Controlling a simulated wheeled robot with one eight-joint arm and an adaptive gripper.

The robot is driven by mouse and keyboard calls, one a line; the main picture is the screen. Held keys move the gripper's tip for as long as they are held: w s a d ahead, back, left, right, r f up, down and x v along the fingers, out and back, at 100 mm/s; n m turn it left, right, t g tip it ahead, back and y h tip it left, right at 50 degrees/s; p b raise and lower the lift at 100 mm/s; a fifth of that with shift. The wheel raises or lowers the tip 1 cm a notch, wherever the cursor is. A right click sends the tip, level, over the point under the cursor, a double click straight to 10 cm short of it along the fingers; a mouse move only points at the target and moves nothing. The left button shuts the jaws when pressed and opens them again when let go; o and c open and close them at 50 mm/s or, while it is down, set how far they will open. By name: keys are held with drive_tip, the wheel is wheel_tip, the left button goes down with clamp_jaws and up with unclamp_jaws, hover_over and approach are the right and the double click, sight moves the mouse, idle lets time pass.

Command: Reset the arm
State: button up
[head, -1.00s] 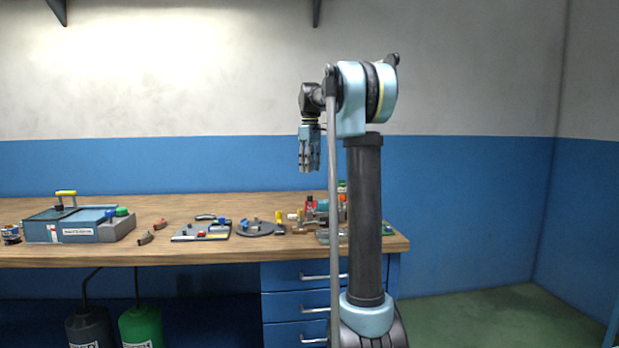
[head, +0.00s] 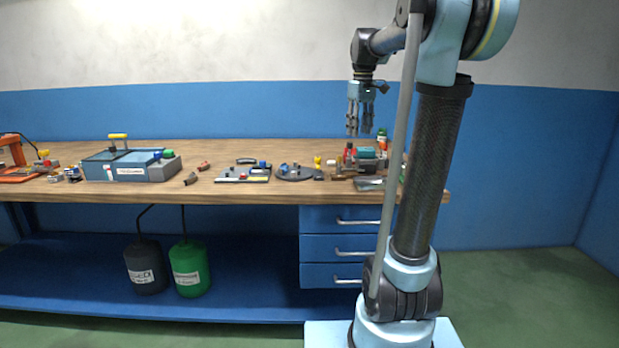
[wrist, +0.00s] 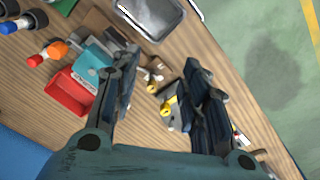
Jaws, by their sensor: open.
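My gripper (head: 360,119) hangs fingers-down from my raised arm, above the right end of the workbench (head: 80,199) in the head view. Its fingers are apart with nothing between them. In the wrist view my gripper (wrist: 160,90) shows both fingers spread over the wooden bench top, with small tools and parts below. A yellow-handled item (wrist: 170,105) shows in the gap between the fingers, below them and apart.
A blue-grey box with a yellow handle (head: 118,137) stands left on the bench. Small boards and a cluster of tools lie rightward. A black bottle (head: 145,268) and a green bottle (head: 189,268) stand beneath. Green floor is free at right.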

drive_tip(key=s+d+f+m+t, duration=0.1)
drive_tip(key=s+f+m, duration=0.5)
drive_tip(key=s+f, duration=2.3)
drive_tip(key=shift+s+d+f+m+t, duration=0.15)
drive_tip(key=shift+s+d+m+t, duration=0.15)
drive_tip(key=shift+s, duration=0.9)
drive_tip(key=shift+w+f, duration=0.2)
drive_tip(key=shift+w, duration=0.3)
drive_tip(key=shift+s, duration=0.15)
drive_tip(key=shift+c, duration=0.9)
